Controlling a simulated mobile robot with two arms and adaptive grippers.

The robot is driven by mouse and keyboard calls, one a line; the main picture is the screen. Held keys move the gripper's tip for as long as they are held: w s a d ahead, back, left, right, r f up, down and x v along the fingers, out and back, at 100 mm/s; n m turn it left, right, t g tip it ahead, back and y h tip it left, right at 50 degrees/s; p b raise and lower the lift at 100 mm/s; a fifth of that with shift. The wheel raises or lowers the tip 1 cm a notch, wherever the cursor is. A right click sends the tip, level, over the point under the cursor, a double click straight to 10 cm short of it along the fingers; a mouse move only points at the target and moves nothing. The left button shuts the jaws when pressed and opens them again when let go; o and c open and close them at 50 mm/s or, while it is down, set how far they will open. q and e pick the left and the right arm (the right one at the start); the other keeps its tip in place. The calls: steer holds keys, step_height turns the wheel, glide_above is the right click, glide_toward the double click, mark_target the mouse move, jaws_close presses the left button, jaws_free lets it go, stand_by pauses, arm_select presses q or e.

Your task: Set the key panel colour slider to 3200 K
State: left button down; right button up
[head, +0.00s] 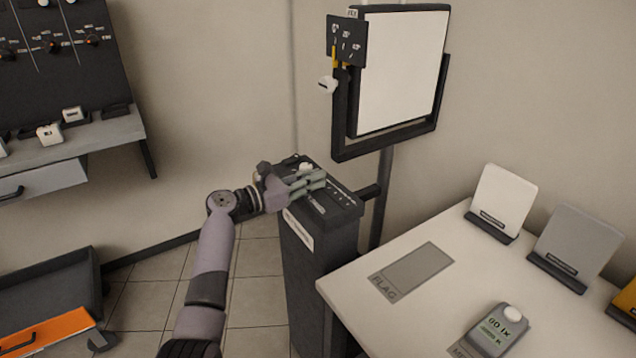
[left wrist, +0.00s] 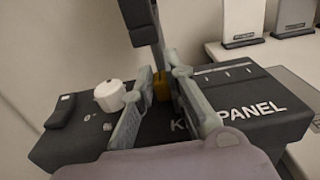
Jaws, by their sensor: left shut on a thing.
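The key panel's control box (head: 345,208) is a dark pedestal top with a white knob (head: 305,167) and a row of tick marks along its right part. In the left wrist view the box (left wrist: 75,145) reads "KEY PANEL", partly covered by my gripper. My left gripper (head: 322,180) is over the box top. In the left wrist view its fingers (left wrist: 156,90) are closed around a small amber piece, which appears to be the slider handle (left wrist: 160,86). The white knob (left wrist: 110,95) is just left of the fingers. The scale values are too small to read.
The lit key panel (head: 403,75) stands behind the box on a dark yoke. A white table (head: 440,300) with cards and a meter (head: 498,328) is at right. A dark equipment board (head: 60,65) and shelf are at left. Tiled floor is open between.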

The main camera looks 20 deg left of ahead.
arm_select(q)
steer(key=shift+a+r, duration=0.1)
steer(key=shift+a, duration=0.1)
steer(key=c, duration=2)
jaws_free()
steer(key=o, duration=0.4)
steer(key=shift+w+a, duration=0.1)
steer(key=shift+w, duration=0.05)
steer(key=v, duration=1.2)
